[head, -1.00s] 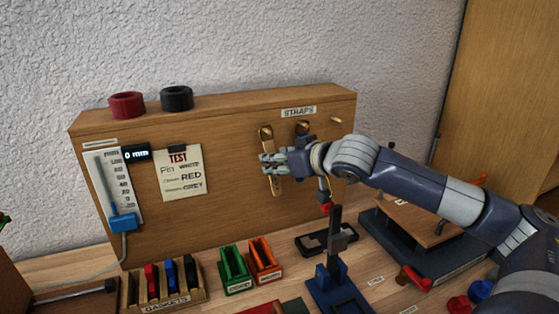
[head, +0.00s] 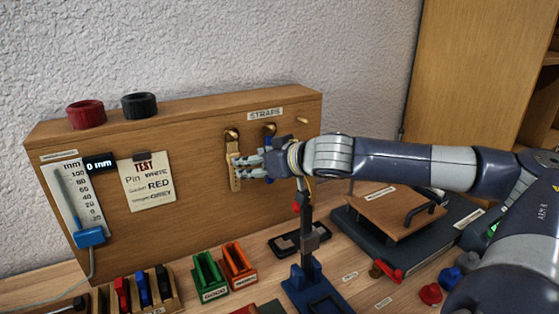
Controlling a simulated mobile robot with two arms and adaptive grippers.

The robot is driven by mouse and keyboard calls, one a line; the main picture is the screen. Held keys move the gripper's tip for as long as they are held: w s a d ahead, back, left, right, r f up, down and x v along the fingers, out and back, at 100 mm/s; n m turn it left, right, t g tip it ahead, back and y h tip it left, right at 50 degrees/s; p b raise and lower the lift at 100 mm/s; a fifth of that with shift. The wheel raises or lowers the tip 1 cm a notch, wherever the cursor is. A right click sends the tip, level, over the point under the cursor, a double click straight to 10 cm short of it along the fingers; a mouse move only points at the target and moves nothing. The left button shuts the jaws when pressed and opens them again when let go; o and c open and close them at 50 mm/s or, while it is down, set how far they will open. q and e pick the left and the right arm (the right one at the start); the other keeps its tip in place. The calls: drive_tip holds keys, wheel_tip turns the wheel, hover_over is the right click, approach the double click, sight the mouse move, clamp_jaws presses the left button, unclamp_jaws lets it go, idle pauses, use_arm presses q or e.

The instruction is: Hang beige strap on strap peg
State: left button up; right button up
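The beige strap (head: 234,172) hangs down the front of the wooden board, its top at the left brass peg (head: 231,134) under the STRAPS label. My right gripper (head: 243,167) reaches in from the right, just right of the strap's middle. Its fingers look parted, with the strap left of their tips; whether they still touch it I cannot tell. A blue strap (head: 269,141) at the middle peg is mostly hidden behind my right gripper. The right peg (head: 302,121) shows bare. My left gripper is not in view.
A dark upright stand (head: 307,236) on a blue base rises below my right forearm. Green (head: 209,276) and orange (head: 238,264) holders and a gasket rack (head: 143,293) stand before the board. A wooden plate with a handle (head: 395,213) lies at right. Red (head: 86,114) and black (head: 140,105) rings sit on top.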

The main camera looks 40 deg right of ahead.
drive_tip(key=v, duration=0.9)
drive_tip(key=shift+s, duration=0.2)
drive_tip(key=shift+a, duration=0.1)
